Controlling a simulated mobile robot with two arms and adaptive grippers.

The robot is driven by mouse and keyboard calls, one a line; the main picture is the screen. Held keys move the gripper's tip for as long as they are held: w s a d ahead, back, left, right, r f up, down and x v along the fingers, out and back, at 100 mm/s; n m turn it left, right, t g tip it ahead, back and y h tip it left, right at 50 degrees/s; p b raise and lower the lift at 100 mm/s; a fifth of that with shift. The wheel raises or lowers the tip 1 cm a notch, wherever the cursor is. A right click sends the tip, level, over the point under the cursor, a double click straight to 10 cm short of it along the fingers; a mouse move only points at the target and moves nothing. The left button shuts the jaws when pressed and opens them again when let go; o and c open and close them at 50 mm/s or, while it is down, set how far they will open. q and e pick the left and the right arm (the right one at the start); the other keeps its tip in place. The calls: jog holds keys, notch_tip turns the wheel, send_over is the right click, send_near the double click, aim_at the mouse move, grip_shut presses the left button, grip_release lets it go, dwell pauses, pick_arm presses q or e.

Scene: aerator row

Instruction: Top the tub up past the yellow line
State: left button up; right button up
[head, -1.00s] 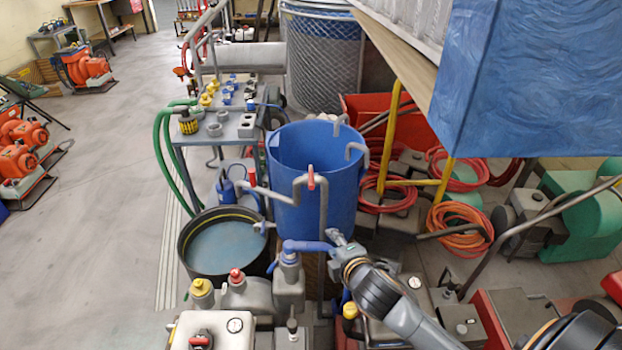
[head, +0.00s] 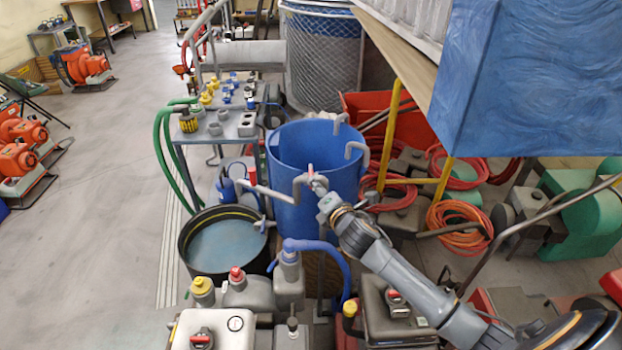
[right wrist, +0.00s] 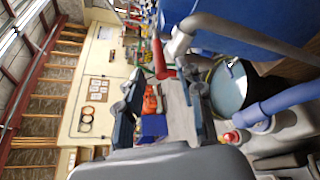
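The tub (head: 188,262) is black and round, with pale blue-grey water (head: 222,246) inside. A yellow line (head: 222,211) shows on its far inner wall, above the water there. It also shows in the right wrist view (right wrist: 216,72). A grey pipe (head: 270,193) runs to a spout (head: 263,224) at the tub's right rim. I cannot make out a stream from it. The tap's red handle (head: 310,169) sits on the pipe. My right gripper (head: 317,184) is beside it. In the right wrist view the fingers are apart and empty, with the red handle (right wrist: 158,55) just beyond their tips. My left gripper is out of view.
A tall blue barrel (head: 290,150) stands behind the pipe. Grey canisters (head: 238,295) and a blue hose (head: 325,247) crowd the front. A bench with small fittings (head: 238,127) stands behind the tub. Open floor (head: 110,200) lies to the left.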

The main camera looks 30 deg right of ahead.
jog(key=shift+x, duration=3.2)
jog(key=shift+c, duration=0.4)
grip_shut()
